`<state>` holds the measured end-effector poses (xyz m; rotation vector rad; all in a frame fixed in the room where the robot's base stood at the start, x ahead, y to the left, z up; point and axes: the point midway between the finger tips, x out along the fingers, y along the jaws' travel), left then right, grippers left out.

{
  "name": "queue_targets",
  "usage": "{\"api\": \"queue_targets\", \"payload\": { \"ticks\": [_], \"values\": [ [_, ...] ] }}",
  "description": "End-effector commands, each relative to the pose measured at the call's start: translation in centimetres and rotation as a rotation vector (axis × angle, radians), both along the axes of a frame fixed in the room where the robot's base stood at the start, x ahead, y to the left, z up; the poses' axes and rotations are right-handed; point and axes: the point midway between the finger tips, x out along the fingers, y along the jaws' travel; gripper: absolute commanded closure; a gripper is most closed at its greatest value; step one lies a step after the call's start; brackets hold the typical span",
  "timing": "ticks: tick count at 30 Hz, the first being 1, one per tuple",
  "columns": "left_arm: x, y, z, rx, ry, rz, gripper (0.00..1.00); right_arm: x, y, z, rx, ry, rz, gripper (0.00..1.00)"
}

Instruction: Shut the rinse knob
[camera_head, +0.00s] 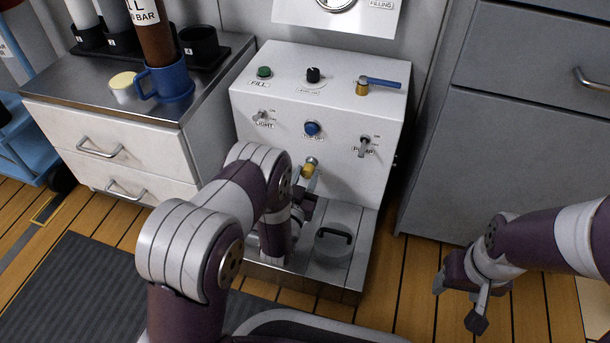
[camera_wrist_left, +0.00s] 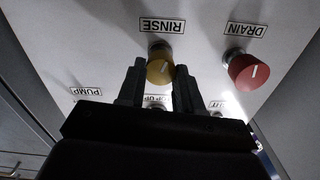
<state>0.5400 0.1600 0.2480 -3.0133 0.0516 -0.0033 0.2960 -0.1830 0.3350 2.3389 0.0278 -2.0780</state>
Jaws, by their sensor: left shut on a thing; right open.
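The rinse knob (camera_wrist_left: 159,64) is yellow and sits on the white panel front below the RINSE label in the left wrist view. It also shows in the head view (camera_head: 308,170), partly covered by my left gripper. My left gripper (camera_wrist_left: 159,78) has one finger on each side of the knob and is shut on it. In the head view my left gripper (camera_head: 304,187) is largely behind its own arm. The knob's pointer mark cannot be made out. My right gripper (camera_head: 457,302) is open and empty, low over the floor at the right.
A red drain knob (camera_wrist_left: 248,71) is close beside the rinse knob. The white panel (camera_head: 340,88) also carries switches, a blue button (camera_head: 312,128) and a blue-handled valve (camera_head: 378,82). Below is a metal basin (camera_head: 300,278) with a handled lid. A blue mug (camera_head: 168,84) stands on the left counter.

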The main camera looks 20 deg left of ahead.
Motion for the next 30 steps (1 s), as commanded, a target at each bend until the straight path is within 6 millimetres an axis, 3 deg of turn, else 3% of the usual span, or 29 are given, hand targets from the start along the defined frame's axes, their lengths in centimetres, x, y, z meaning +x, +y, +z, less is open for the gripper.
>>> {"api": "queue_targets", "payload": {
  "ticks": [30],
  "values": [
    [-0.1, -0.2, 0.1, 0.941, -0.030, -0.001, 0.96, 0.0, 0.0, 6.2, 0.000, 0.000, 0.000, 0.40]
  ]
}}
